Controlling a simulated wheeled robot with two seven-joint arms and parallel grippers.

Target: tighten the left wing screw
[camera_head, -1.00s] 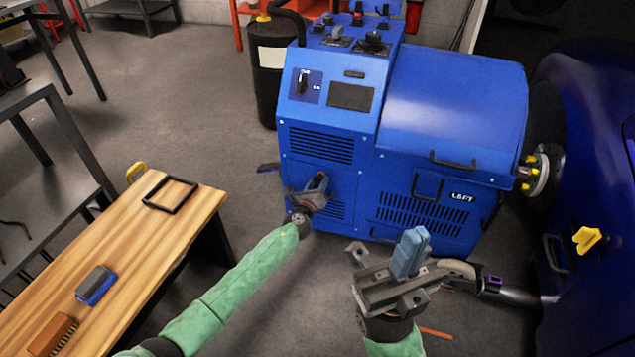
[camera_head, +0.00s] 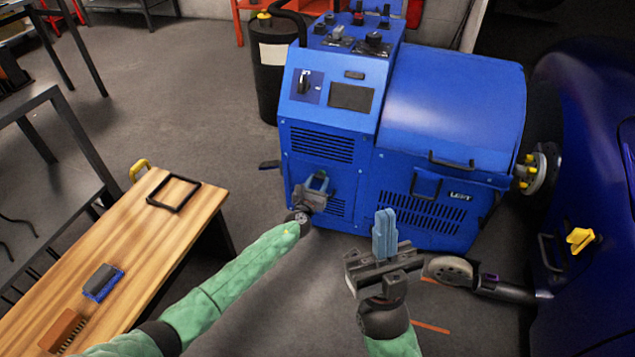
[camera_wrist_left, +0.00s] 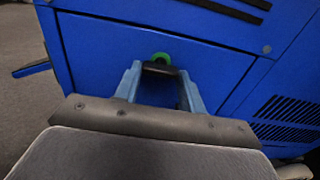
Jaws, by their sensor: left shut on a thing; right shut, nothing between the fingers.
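The blue dynamometer unit marked LEFT (camera_head: 440,120) stands in the middle of the head view. My left gripper (camera_head: 318,180) is at the lower left of its front panel. In the left wrist view its blue fingers (camera_wrist_left: 160,85) are shut on a small black piece with a green end, which looks like the left wing screw (camera_wrist_left: 161,57), at the blue panel. The screw is hidden by the gripper in the head view. My right gripper (camera_head: 385,218) is shut and empty, fingers up, in front of the unit and apart from it.
A wooden bench (camera_head: 140,250) with a brush (camera_head: 103,282) and a black frame (camera_head: 174,192) stands at left. A hub flange (camera_head: 540,172) sticks out of the unit's right side near a dark blue car (camera_head: 590,130).

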